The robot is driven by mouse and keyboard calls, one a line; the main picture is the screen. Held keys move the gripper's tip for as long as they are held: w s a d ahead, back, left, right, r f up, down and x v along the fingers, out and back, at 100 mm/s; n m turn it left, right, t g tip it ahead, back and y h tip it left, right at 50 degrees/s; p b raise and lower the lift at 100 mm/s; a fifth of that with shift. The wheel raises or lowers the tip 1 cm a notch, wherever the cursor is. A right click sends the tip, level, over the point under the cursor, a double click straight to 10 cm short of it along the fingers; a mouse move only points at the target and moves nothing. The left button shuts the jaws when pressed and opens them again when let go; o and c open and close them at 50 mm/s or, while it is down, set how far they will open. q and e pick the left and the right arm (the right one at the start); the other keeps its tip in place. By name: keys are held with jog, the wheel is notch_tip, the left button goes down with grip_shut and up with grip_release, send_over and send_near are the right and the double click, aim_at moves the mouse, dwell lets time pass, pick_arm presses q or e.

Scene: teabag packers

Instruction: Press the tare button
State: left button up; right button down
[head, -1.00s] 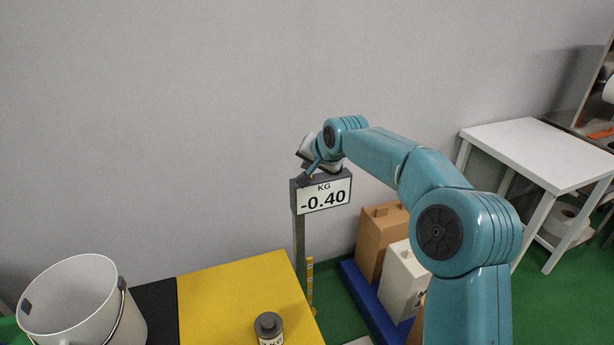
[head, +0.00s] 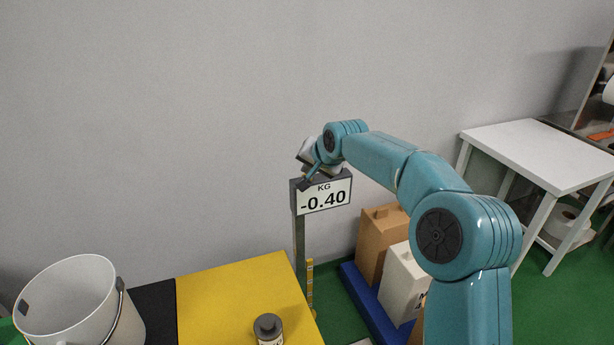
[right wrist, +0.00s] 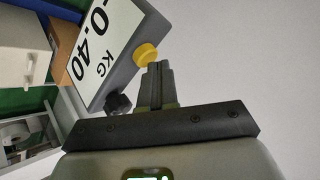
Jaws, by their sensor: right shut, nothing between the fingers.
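The scale's display head (head: 324,196) stands on a grey post (head: 299,235) by the wall and reads -0.40 KG. In the right wrist view the display (right wrist: 100,45) appears tilted, with a round yellow button (right wrist: 147,54) and a black knob (right wrist: 118,103) on its top edge. My right gripper (head: 306,184) is shut and empty at the top left of the display head. In the right wrist view its fingertips (right wrist: 159,66) are right beside the yellow button; I cannot tell whether they touch it. The button is hidden in the head view. My left gripper is out of view.
A yellow and black table (head: 240,295) bears a white bucket (head: 70,305) and a small dark-lidded canister (head: 268,326). Brown (head: 380,240) and white (head: 404,285) containers stand on a blue base (head: 365,298). A white table (head: 535,150) is at the right.

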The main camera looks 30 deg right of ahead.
jog(key=shift+f, duration=0.3)
jog(key=shift+r, duration=0.1)
dwell(0.3)
jog(key=shift+r+p, duration=0.6)
jog(key=shift+r, duration=0.25)
notch_tip(320, 180, up, 5)
jog(key=p, duration=0.4)
jog(key=shift+r, duration=0.1)
jog(key=shift+s, duration=0.1)
